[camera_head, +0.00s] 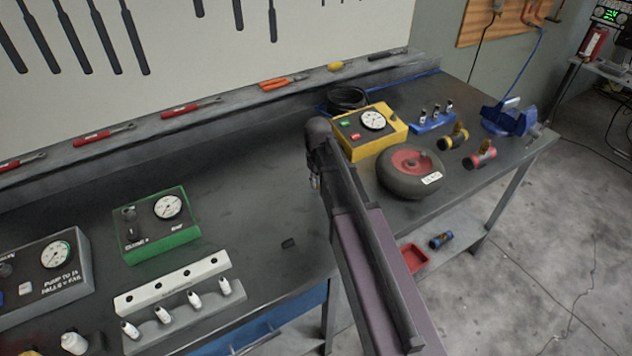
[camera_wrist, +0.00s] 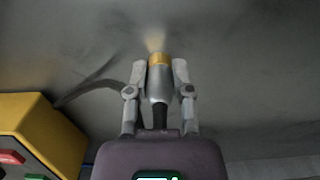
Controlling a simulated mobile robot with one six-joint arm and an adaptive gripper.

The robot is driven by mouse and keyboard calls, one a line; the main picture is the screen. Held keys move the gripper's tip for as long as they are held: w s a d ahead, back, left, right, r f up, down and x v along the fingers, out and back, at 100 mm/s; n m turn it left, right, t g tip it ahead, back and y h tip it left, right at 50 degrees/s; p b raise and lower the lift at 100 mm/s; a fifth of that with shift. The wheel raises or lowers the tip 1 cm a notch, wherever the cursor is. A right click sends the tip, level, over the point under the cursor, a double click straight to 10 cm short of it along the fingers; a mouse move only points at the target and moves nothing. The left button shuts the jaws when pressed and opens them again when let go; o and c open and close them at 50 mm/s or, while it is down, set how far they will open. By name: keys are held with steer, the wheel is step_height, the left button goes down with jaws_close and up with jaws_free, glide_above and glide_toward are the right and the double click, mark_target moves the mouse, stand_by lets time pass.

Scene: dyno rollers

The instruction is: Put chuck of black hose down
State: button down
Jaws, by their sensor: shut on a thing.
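The chuck (camera_wrist: 157,85) of the black hose is a silver cylinder with a brass-coloured end, seen in the wrist view. My gripper (camera_wrist: 159,72) is shut on it, with one grey finger along each side. The black hose (camera_wrist: 92,85) runs off to the left from behind the left finger over a dark grey surface. In the head view my gripper is mostly hidden behind my own arm, and the chuck cannot be made out. A coil of black hose (camera_head: 348,98) lies at the back of the bench, behind the yellow gauge box.
The yellow gauge box (camera_head: 394,124) is close on the right of my arm, with a wheel (camera_head: 411,174) in front of it. A green gauge box (camera_head: 156,226) and a white block (camera_head: 172,284) stand left. The bench (camera_head: 250,200) between is mostly clear.

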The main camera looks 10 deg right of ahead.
steer(key=c, duration=0.5)
jaws_free()
steer(key=shift+r, duration=0.15)
step_height(320, 180, up, 12)
steer(key=p, duration=1.2)
stand_by(0.4)
steer(key=shift+s, duration=0.2)
steer(key=s+m, duration=0.3)
steer(key=s, duration=1.2)
steer(key=shift+s+a+m, duration=0.25)
steer(key=shift+a+m, duration=0.05)
